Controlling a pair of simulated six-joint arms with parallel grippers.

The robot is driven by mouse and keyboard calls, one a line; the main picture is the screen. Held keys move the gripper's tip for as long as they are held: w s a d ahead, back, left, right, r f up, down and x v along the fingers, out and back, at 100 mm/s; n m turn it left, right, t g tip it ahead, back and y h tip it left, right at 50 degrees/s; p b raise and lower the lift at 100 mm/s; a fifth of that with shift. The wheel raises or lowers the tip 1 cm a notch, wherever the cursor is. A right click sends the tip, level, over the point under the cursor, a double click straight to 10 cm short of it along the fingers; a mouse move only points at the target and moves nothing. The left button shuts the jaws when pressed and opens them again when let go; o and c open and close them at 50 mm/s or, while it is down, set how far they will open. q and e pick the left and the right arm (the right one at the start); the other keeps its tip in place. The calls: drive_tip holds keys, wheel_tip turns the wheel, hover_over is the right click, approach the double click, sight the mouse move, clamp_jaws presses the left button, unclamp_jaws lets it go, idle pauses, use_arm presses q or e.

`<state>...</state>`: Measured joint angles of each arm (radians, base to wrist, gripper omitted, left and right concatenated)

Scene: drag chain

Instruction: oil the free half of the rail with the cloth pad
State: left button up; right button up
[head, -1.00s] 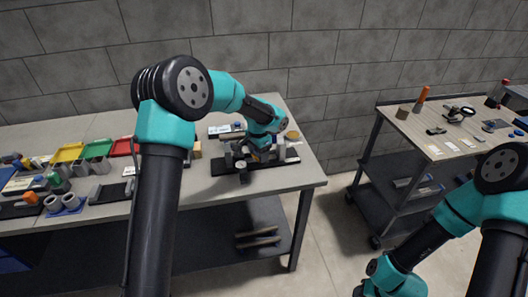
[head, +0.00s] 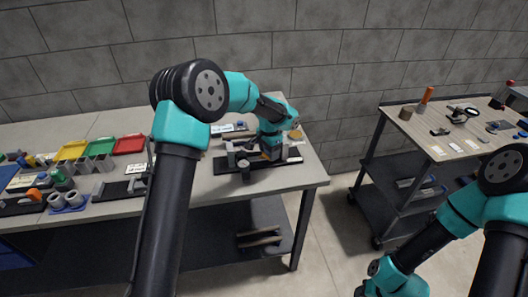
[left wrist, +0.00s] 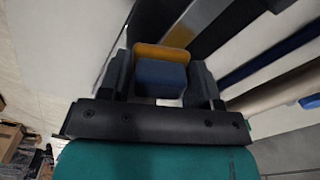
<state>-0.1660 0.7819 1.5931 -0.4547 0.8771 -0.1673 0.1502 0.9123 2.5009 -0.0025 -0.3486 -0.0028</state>
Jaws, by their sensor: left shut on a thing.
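My left gripper (head: 268,150) is low over a long black base (head: 222,165) at the right end of the bench. The rail seems to be on this base, but the gripper and small fixtures hide most of it. In the left wrist view my left gripper (left wrist: 160,76) is shut on a block with a blue body (left wrist: 160,77) and an orange-yellow part (left wrist: 163,51); it appears to be the cloth pad. I cannot tell whether the pad touches the rail. The right arm shows at the lower right of the head view, with its gripper out of view.
Yellow (head: 72,150) and red (head: 129,145) trays stand left on the bench. A dark grey cylinder (head: 245,169) stands near the gripper, and a round tan thing (head: 295,134) lies behind. A wheeled cart (head: 462,146) with tools stands right, across a floor gap.

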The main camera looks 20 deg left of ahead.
sight(260, 158)
use_arm(q)
drive_tip(key=shift+w+d+f, duration=0.1)
drive_tip(key=shift+w+d, duration=0.05)
drive_tip(key=shift+d, duration=0.2)
drive_tip(key=shift+s+a, duration=0.35)
drive_tip(key=shift+a, duration=0.3)
drive_tip(key=shift+s+a, duration=0.35)
drive_tip(key=shift+a, duration=0.3)
drive_tip(key=shift+s+a, duration=0.35)
drive_tip(key=shift+a, duration=0.3)
drive_tip(key=shift+r, duration=3.15)
drive_tip(key=shift+r, duration=0.1)
drive_tip(key=shift+r, duration=1.4)
